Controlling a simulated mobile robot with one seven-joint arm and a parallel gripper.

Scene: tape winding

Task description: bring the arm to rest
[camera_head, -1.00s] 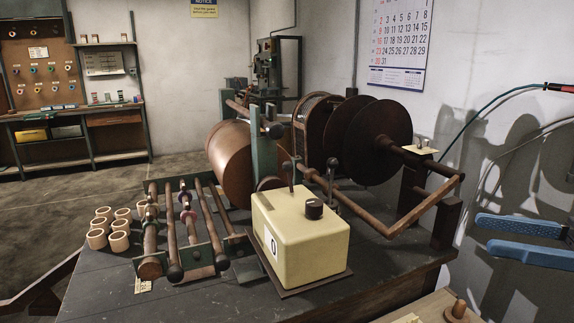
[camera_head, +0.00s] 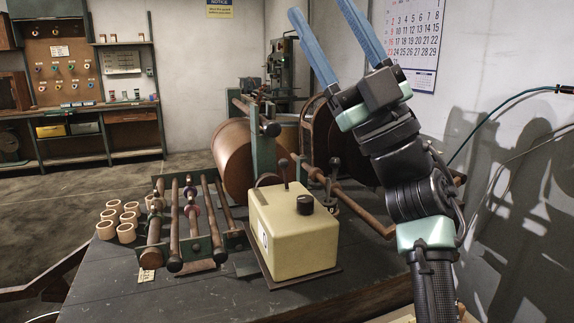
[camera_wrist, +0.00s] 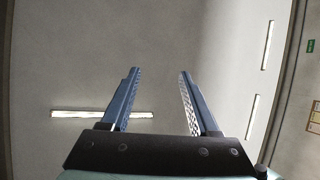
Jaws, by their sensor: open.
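My gripper (camera_head: 323,28) is raised in the head view, to the right of and above the winding machine. Its two long blue fingers point up and to the left, spread apart with nothing between them. The wrist view also shows my gripper (camera_wrist: 156,72) open and empty, with the ceiling and lit lamps behind it. My dark arm stands nearly upright at the right and hides part of the machine's discs and the wall behind.
The winding machine with its cream control box (camera_head: 292,238) stands on a dark workbench (camera_head: 120,290). Several pale rings (camera_head: 126,232) sit left of the rods (camera_head: 192,225). A wall calendar (camera_head: 414,45) hangs behind my arm. The air above the bench's left side is clear.

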